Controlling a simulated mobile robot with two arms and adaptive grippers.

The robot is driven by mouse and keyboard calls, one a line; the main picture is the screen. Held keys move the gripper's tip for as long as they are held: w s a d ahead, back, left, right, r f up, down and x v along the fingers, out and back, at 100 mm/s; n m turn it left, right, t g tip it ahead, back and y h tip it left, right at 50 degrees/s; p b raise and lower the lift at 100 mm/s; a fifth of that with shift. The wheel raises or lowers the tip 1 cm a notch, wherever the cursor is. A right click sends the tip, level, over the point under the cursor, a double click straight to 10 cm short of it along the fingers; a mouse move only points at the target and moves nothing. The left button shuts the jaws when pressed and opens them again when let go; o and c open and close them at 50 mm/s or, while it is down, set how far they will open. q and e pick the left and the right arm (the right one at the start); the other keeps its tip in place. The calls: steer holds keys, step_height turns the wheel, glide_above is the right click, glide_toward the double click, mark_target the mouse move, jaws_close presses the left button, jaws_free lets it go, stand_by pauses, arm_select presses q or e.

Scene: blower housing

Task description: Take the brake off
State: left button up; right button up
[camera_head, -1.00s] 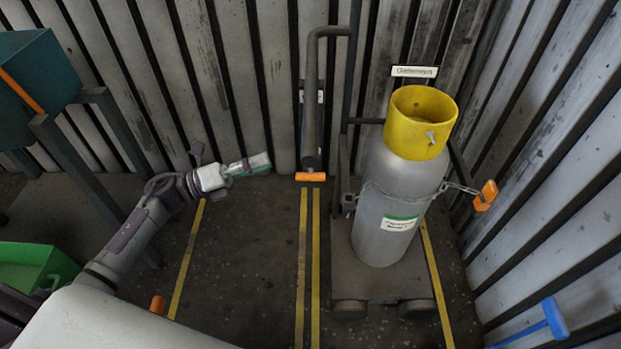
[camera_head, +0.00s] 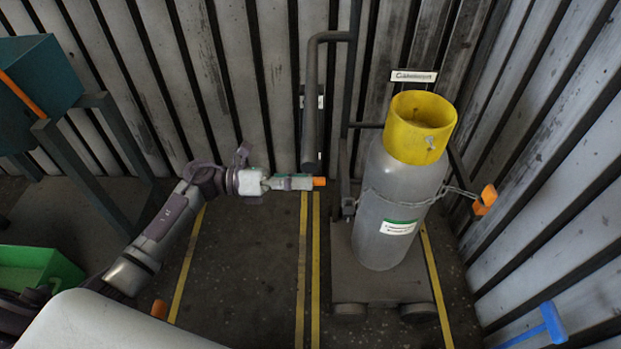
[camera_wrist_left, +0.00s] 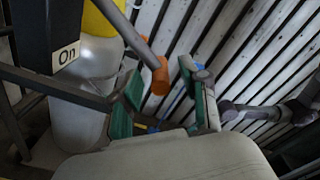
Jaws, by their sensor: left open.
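A grey cylinder (camera_head: 389,230) with a yellow collar (camera_head: 419,128) stands on a dark wheeled trolley (camera_head: 372,288). A lever with an orange end (camera_head: 319,182) shows at the foot of the trolley's dark bent handle pipe (camera_head: 311,100). My left gripper (camera_head: 300,183) is at this orange end and partly covers it. In the left wrist view, the orange end (camera_wrist_left: 160,75) of a grey bar lies between the green pads of the open left gripper (camera_wrist_left: 158,84); contact cannot be told. A label reading "On" (camera_wrist_left: 66,54) is on a dark post there. My right gripper is not in view.
A chain with an orange piece (camera_head: 485,199) runs around the cylinder. Ribbed wall panels stand behind and to the right. A teal box on a stand (camera_head: 40,90) and a green bin (camera_head: 38,268) are left. A blue handle (camera_head: 553,320) is lower right. The marked floor before the trolley is clear.

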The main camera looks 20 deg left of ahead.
arm_select(q)
steer(key=shift+x, duration=1.1)
jaws_close()
